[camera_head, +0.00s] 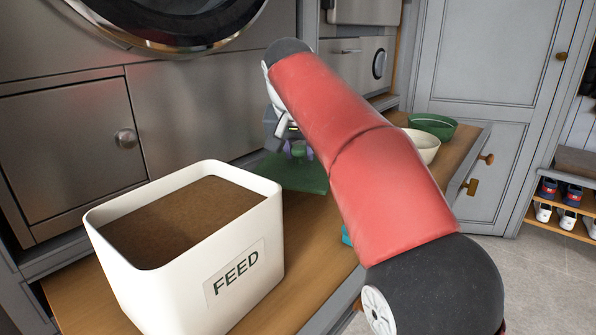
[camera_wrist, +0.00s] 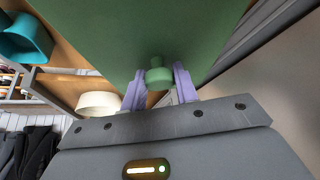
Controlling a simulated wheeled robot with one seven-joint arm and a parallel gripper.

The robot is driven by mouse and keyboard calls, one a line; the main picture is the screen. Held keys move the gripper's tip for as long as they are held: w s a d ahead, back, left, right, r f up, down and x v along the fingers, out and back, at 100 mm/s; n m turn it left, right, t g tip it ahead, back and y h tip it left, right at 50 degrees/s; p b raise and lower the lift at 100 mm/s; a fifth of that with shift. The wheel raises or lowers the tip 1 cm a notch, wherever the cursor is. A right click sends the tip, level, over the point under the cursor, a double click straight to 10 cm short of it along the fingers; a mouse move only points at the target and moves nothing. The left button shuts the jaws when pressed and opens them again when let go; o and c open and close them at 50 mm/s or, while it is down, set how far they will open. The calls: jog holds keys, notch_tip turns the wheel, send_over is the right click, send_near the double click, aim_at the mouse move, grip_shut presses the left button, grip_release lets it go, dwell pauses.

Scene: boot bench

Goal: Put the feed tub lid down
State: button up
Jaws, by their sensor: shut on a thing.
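The feed tub (camera_head: 240,235) is a white square-cornered bin with a FEED label, open at the top and full of brown feed, on the wooden bench. The feed tub lid (camera_head: 305,178) is a flat green plate with a round knob, over the bench behind and right of the tub. My gripper (camera_head: 298,150) is shut on the lid's knob, partly hidden by my arm. In the wrist view the purple fingers of my gripper (camera_wrist: 158,88) stand either side of the knob on the lid (camera_wrist: 110,30). I cannot tell whether the lid touches the bench.
A cream bowl (camera_head: 422,146) and a green bowl (camera_head: 433,126) stand at the bench's far end. A teal thing (camera_head: 346,236) shows beside my arm, mostly hidden. Steel cabinet fronts (camera_head: 190,110) rise behind the bench. A shoe rack (camera_head: 565,205) stands at right.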

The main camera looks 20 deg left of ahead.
aim_at(297, 166)
jog(key=shift+a+f+b, duration=0.15)
jog(key=shift+f+b, duration=0.75)
jog(key=shift+f, duration=1.9)
jog(key=shift+f, duration=0.1)
jog(key=o, duration=1)
jog(key=p+v, duration=0.2)
jog(key=v, duration=1)
jog(key=shift+w+p, duration=0.1)
jog(key=shift+p, duration=0.25)
